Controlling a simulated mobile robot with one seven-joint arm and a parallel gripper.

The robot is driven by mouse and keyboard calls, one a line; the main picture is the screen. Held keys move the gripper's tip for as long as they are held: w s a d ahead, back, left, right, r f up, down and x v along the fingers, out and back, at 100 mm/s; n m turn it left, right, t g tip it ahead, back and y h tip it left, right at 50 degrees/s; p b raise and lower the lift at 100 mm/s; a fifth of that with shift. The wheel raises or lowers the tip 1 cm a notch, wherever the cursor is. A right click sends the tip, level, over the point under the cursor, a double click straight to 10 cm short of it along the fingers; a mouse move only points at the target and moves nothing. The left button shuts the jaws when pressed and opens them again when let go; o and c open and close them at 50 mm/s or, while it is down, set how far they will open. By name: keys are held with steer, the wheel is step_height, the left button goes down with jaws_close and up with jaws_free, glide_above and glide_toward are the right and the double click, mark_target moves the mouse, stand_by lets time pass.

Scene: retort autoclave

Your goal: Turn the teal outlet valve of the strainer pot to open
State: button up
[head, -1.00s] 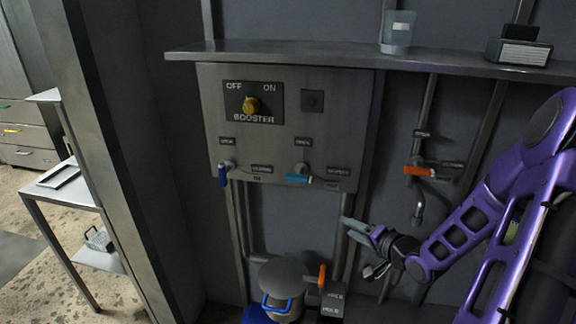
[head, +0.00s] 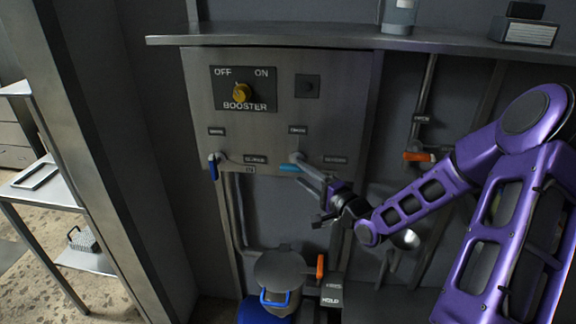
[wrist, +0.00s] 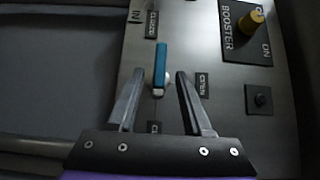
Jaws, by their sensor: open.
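The teal valve handle (head: 290,168) lies roughly level on the lower right of the grey wall panel. OPEN is marked above it and a CLOSED label (wrist: 153,127) lies to its right in the head view. In the wrist view, the teal handle (wrist: 160,66) shows between the fingertips of my open gripper (wrist: 160,76), with a gap on each side. My gripper (head: 312,174) reaches the handle from the right in the head view and partly hides the valve. I cannot tell the exact depth. The grey lidded pot (head: 279,268) stands below the panel.
A dark blue valve handle (head: 213,168) hangs down to the left. The yellow BOOSTER knob (head: 241,92) is above. An orange handle (head: 418,157) is on a pipe to the right, another (head: 320,266) beside the pot. A shelf (head: 270,36) runs above the panel.

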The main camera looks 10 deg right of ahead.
mark_target(290, 165)
steer(key=x, duration=0.7)
steer(key=shift+w, duration=0.15)
jaws_close()
